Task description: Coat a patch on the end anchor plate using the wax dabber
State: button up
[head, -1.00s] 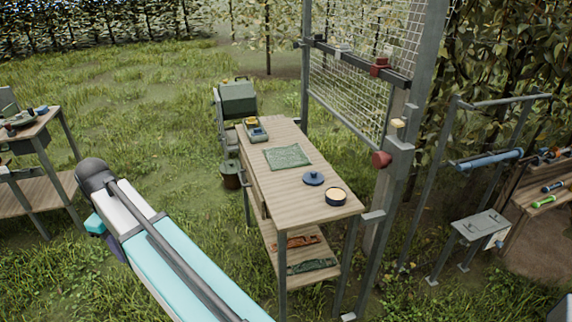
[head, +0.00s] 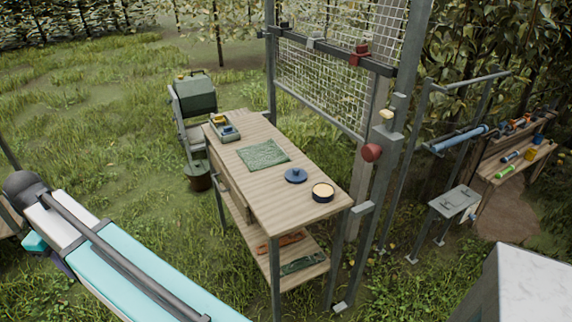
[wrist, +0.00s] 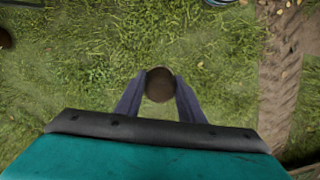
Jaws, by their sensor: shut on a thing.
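In the wrist view my gripper (wrist: 159,100) is shut on a brown, round-ended thing (wrist: 159,84), seen end-on, which I take to be the wax dabber. Its other end is hidden, and grass lies beneath. In the head view my gripper and the dabber do not show. An open round tin with pale contents (head: 323,190) stands at the near end of the wooden table (head: 275,208), beside a blue lid (head: 296,175). A grey flat plate (head: 455,202) on a low stand at right may be the end anchor plate; I cannot tell for sure.
A green mat (head: 263,154) and a tray of small items (head: 224,128) lie on the table. A tall post with a red knob (head: 372,152) and wire mesh rise behind it. A tool shelf (head: 515,165) and a pale-topped box (head: 540,280) stand at right. Grass is open at left.

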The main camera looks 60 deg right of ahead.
jog(key=shift+d, duration=0.3)
jog(key=s+d+r+m+p, duration=0.15)
jog(key=s+d+m, duration=0.25)
jog(key=d, duration=1.6)
jog(key=s+d+m+p, duration=0.3)
jog(key=s+d+m, duration=0.1)
jog(key=d, duration=1.5)
jog(key=s+d+m+p, duration=0.4)
jog(key=s+d+m, duration=0.3)
jog(key=s+d, duration=2.1)
jog(key=s, duration=0.4)
jog(key=shift+s+d+m+p, duration=0.3)
jog(key=shift+d+p, duration=0.05)
jog(key=shift+d, duration=0.05)
jog(key=shift+f, duration=0.2)
jog(key=shift+f+b, duration=1.75)
jog(key=shift+f, duration=1.05)
jog(key=shift+f, duration=0.55)
